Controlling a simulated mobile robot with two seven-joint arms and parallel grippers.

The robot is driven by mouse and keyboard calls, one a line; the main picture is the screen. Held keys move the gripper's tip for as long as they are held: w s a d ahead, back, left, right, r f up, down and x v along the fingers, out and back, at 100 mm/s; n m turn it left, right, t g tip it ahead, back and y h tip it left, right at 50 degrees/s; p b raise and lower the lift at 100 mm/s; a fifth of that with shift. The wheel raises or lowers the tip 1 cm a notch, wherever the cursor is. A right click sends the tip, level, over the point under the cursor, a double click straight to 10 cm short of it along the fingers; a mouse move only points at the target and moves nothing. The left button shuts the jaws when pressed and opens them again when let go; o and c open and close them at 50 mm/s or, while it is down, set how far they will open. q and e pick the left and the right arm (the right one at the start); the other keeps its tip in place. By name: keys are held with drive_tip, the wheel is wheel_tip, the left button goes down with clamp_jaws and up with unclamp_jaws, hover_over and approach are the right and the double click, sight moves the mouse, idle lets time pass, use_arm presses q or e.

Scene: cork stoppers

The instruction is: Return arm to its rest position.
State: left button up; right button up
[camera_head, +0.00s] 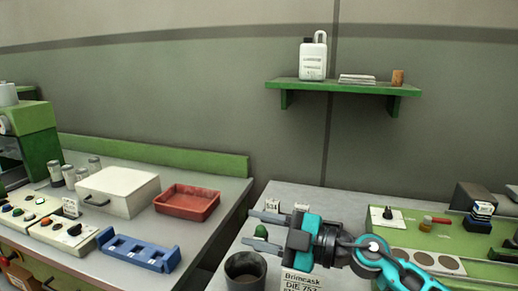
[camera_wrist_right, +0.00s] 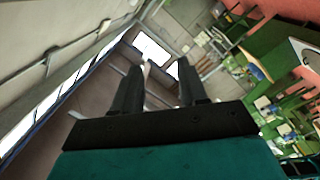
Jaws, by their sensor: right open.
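My right gripper (camera_head: 249,229) reaches in from the right over the right-hand table, its two grey fingers pointing left and spread apart. In the right wrist view the fingers (camera_wrist_right: 155,85) are also apart, with nothing held between them. A small green object (camera_head: 261,231) shows between the fingers in the head view; it looks to be beyond them, and I cannot tell what it is. A dark round cup (camera_head: 245,268) stands just below the gripper in the picture. A brown cork-like piece (camera_head: 398,77) stands on the wall shelf. My left gripper is not in view.
A printed label card (camera_head: 300,281) is beside the cup. A green panel (camera_head: 425,240) with knobs is at right. The left table holds a blue rack (camera_head: 138,251), a red tray (camera_head: 187,213) and a white box (camera_head: 118,190). A gap separates the tables. A green shelf (camera_head: 345,88) is above.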

drive_tip(key=d+m+t+h, duration=0.8)
drive_tip(key=m+t, duration=0.4)
drive_tip(key=m, duration=0.2)
drive_tip(key=s+d+f+m+g+h, duration=0.3)
drive_tip(key=s+d+f+m+h, duration=0.2)
drive_tip(key=d+f+m+h, duration=0.3)
drive_tip(key=s+d+f+g, duration=0.2)
drive_tip(key=s+f+g, duration=0.45)
drive_tip(key=s, duration=0.45)
drive_tip(key=s+d+f+g, duration=0.2)
drive_tip(key=s+f+g, duration=0.45)
drive_tip(key=s, duration=0.55)
drive_tip(key=w+a+f+n+t+y, duration=0.1)
drive_tip(key=w+a+f+t, duration=0.1)
drive_tip(key=w+f+t, duration=0.6)
drive_tip(key=shift+a+f, duration=0.35)
drive_tip(key=shift+f, duration=0.35)
